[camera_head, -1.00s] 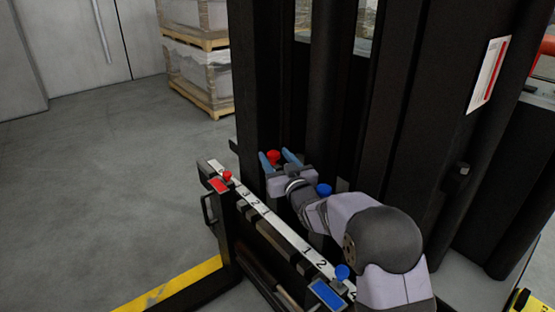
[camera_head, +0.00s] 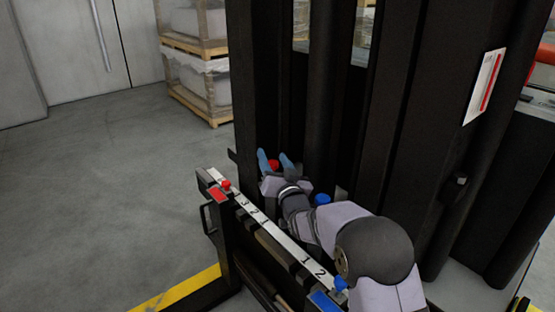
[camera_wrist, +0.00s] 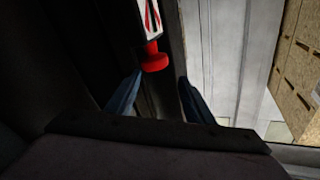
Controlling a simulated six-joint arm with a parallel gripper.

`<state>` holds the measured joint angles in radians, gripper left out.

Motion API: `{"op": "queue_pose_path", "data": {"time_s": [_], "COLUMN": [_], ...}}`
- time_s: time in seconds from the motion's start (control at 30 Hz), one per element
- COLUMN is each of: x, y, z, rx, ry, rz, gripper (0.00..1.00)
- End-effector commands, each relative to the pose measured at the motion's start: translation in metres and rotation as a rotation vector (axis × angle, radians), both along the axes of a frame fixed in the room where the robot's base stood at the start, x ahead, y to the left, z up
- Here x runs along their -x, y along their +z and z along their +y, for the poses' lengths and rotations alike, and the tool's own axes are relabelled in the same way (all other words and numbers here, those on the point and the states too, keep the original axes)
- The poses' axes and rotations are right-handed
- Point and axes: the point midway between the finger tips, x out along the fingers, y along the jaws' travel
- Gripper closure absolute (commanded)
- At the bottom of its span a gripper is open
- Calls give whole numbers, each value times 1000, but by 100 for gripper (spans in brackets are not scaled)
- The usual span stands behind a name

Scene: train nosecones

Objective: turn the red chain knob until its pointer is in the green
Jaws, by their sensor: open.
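A red knob (camera_head: 273,164) sits at the foot of the black mast, and in the head view it shows between the two blue fingers of my gripper (camera_head: 273,154). My gripper is open. In the wrist view a red knob (camera_wrist: 154,60) hangs under a white plate with red marks (camera_wrist: 149,18). It lies just beyond and between the fingertips (camera_wrist: 161,76), apart from both fingers. I cannot make out a pointer or any green. A second red knob (camera_head: 226,185) stands on the white numbered rail (camera_head: 285,243), by a red plate.
A blue knob (camera_head: 322,199) stands beside my wrist, and another blue knob (camera_head: 340,284) sits by a blue plate (camera_head: 323,301) on the rail's near end. Black mast columns (camera_head: 405,110) rise close behind my arm. Open floor (camera_head: 100,190) lies left.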

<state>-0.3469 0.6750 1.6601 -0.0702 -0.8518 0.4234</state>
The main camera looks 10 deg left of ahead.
Motion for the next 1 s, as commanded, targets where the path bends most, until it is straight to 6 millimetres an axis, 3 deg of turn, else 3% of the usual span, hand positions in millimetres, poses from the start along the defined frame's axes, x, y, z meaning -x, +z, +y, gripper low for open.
{"op": "queue_pose_path", "data": {"time_s": [0.3,0.53,0.7,0.8,1.0], "x": [-13,-10,0,5,13], "y": [42,53,30,8,-21], "z": [18,28,31,28,21], "rx": [-812,-1583,-2169,-2419,-2690], "ry": [-71,-89,-92,-93,-80], "rz": [144,237,253,222,150], "gripper": [52,52,52,52,52]}}
